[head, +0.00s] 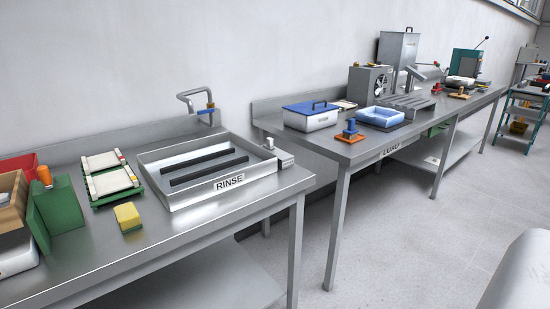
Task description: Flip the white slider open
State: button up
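No part is clearly recognisable as the white slider at this distance. Two white strips, a left one (101,160) and a right one (113,182), lie across green racks left of the tray. I cannot tell whether any of these is the slider, or whether it is open or shut. My gripper is not in view.
A yellow sponge (128,217), a green block (58,208) and a red bin (18,164) stand on the near table (150,255). A gap separates it from the far table (360,152), which holds a blue-lidded box (312,115) and a blue tray (380,116). Open floor (400,240) lies at right.

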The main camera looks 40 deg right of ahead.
aim_at(269, 146)
jog(key=i+l+z, duration=0.75)
jog(key=l, duration=0.2)
jog(key=i+l+z, duration=0.4)
jog(key=i+j, duration=0.2)
jog(key=i, duration=0.25)
jog(key=i+j, duration=0.2)
jog(key=i, duration=0.25)
